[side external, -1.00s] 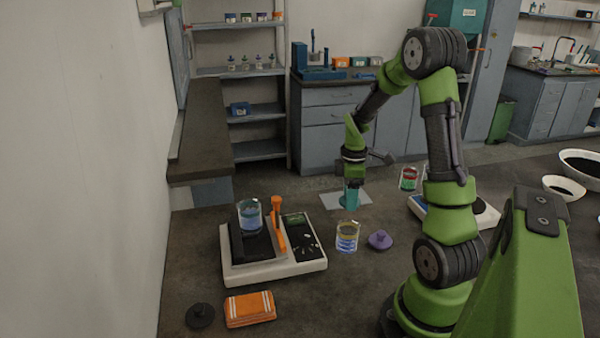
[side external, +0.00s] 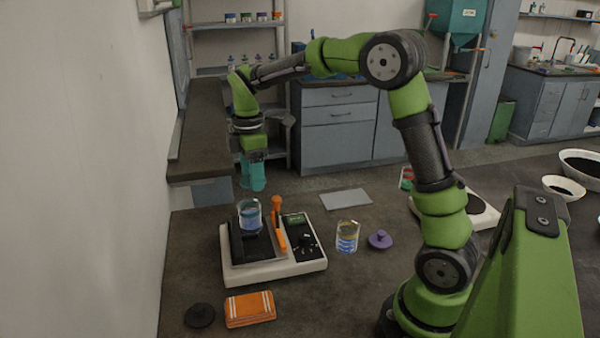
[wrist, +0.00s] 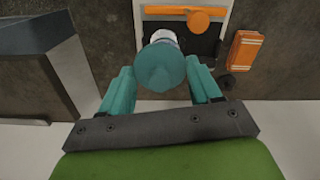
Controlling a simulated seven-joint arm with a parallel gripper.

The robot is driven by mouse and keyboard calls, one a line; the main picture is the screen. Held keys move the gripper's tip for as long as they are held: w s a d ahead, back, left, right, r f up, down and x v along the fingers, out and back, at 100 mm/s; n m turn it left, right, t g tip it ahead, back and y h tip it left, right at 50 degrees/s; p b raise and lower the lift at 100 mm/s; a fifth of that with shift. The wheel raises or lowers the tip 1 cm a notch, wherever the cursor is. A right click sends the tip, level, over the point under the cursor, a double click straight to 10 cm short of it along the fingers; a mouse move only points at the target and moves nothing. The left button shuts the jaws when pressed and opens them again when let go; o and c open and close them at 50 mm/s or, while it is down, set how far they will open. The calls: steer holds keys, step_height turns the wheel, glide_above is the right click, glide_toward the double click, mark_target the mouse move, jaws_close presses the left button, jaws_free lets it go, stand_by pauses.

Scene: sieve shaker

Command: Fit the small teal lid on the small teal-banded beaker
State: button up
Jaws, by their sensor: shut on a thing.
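My gripper (side external: 253,172) is above and behind the shaker's platform, with its teal fingers pointing down. In the wrist view the round teal lid (wrist: 160,64) sits between the fingertips, and my gripper (wrist: 162,84) is shut on it. In the side view I cannot tell the lid from the teal fingers. A small clear beaker (side external: 250,217) with blue-teal colouring stands upright on the shaker's dark platform, just below and in front of my gripper. In the wrist view the lid hides most of this beaker (wrist: 164,36), and only its pale far rim shows. The lid is apart from it.
The grey mat (side external: 345,198) is bare.

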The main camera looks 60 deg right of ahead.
mark_target(247, 182)
steer(key=shift+w+a, duration=0.25)
steer(key=shift+a, duration=0.5)
steer(key=shift+f, duration=1.75)
steer(key=shift+f, duration=1)
stand_by(2.3)
steer(key=o, duration=1.1)
steer(key=shift+r, duration=3.05)
